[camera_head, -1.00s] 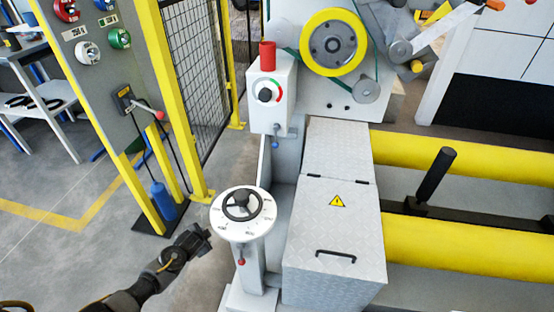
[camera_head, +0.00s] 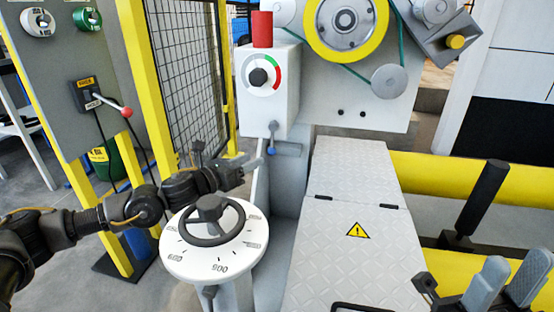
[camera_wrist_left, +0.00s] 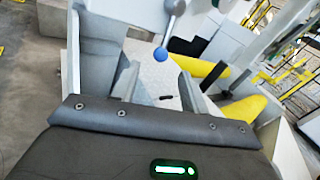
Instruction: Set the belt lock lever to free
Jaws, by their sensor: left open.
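A small metal lever with a blue ball end (camera_head: 272,151) hangs down from the front of the grey control box (camera_head: 268,97). I take it for the belt lock lever, though no label on it is readable. In the left wrist view its blue ball (camera_wrist_left: 160,54) shows just beyond and between the fingers, apart from them. My left gripper (camera_head: 250,166) is open and empty, just left of the ball and pointing at it; it also shows in the left wrist view (camera_wrist_left: 158,78). My right gripper (camera_head: 506,284) is at the lower right, its fingers apart and empty.
A white dial with a black handwheel (camera_head: 212,221) stands under my left arm. A ribbed metal cover (camera_head: 345,250) lies to the right, with yellow rollers (camera_head: 440,178) beyond. A panel with a red-ball lever (camera_head: 126,112) and yellow posts stand left.

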